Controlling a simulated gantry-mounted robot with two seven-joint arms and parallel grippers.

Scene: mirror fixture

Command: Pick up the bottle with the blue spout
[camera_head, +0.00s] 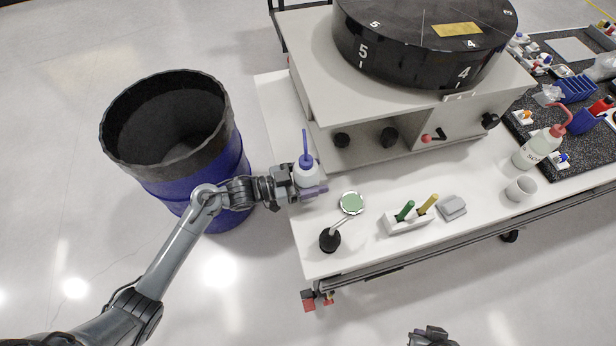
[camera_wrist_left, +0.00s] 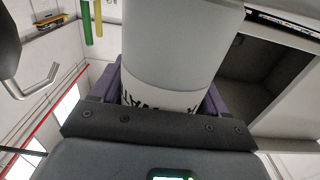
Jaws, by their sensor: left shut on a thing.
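The bottle with the blue spout (camera_head: 306,174) is white and upright, near the left end of the white table (camera_head: 281,112). My left gripper (camera_head: 311,190) is shut on its body, with its purple fingers on either side. In the left wrist view the bottle (camera_wrist_left: 180,45) fills the middle, with dark printing on its lower part. I cannot tell whether its base touches the table. My right gripper (camera_head: 431,337) shows only in part at the bottom edge of the head view, and its jaws are unclear.
A blue drum (camera_head: 215,185) stands left of the table. A round mirror (camera_head: 352,203) on a stand and a white holder (camera_head: 408,222) with green and yellow handles are right of my left gripper.

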